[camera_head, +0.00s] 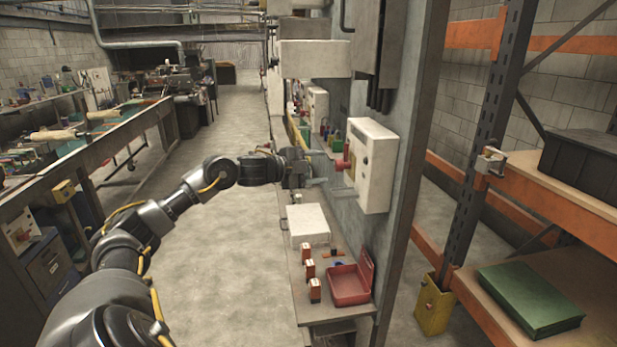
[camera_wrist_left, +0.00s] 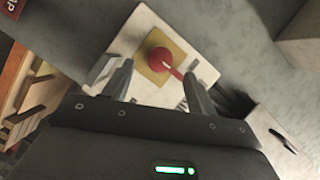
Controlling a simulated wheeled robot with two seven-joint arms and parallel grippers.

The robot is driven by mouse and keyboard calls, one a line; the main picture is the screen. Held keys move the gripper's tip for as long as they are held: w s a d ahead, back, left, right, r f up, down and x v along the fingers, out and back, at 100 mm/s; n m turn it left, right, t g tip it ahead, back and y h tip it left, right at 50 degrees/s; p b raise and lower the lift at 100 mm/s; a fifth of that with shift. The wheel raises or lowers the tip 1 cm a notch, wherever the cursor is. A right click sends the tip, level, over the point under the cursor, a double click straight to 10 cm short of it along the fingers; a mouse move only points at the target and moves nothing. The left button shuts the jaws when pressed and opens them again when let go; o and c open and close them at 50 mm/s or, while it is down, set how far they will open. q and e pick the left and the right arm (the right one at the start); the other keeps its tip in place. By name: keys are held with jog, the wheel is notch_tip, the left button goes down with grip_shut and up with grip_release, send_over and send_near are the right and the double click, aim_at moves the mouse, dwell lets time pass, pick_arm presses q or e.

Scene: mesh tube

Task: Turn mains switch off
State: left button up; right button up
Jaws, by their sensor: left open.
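The mains switch is a red rotary handle (camera_head: 342,165) on the front of a pale switch box (camera_head: 376,168), which is fixed to the grey wall panel. In the left wrist view the red knob (camera_wrist_left: 163,61) sits on a yellow plate (camera_wrist_left: 150,74), with its lever pointing down and to the right. My left gripper (camera_head: 318,168) is open and level with the handle, a short way in front of it. In the wrist view its two fingers lie on either side of the knob's lower side, and I cannot tell whether they touch it. My right gripper is not in view.
Below the box, a narrow shelf (camera_head: 315,315) holds a white case (camera_head: 308,224), small orange-and-black blocks and an open red box (camera_head: 350,284). Orange racking (camera_head: 570,256) with a green case (camera_head: 530,300) stands at the right. The floor (camera_head: 235,250) left of the shelf is clear.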

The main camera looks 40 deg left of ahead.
pick_arm(q)
jog(key=b+v, duration=0.2)
jog(key=v, duration=0.1)
jog(key=shift+s+r, duration=0.1)
jog(key=shift+s, duration=0.25)
dwell(0.4)
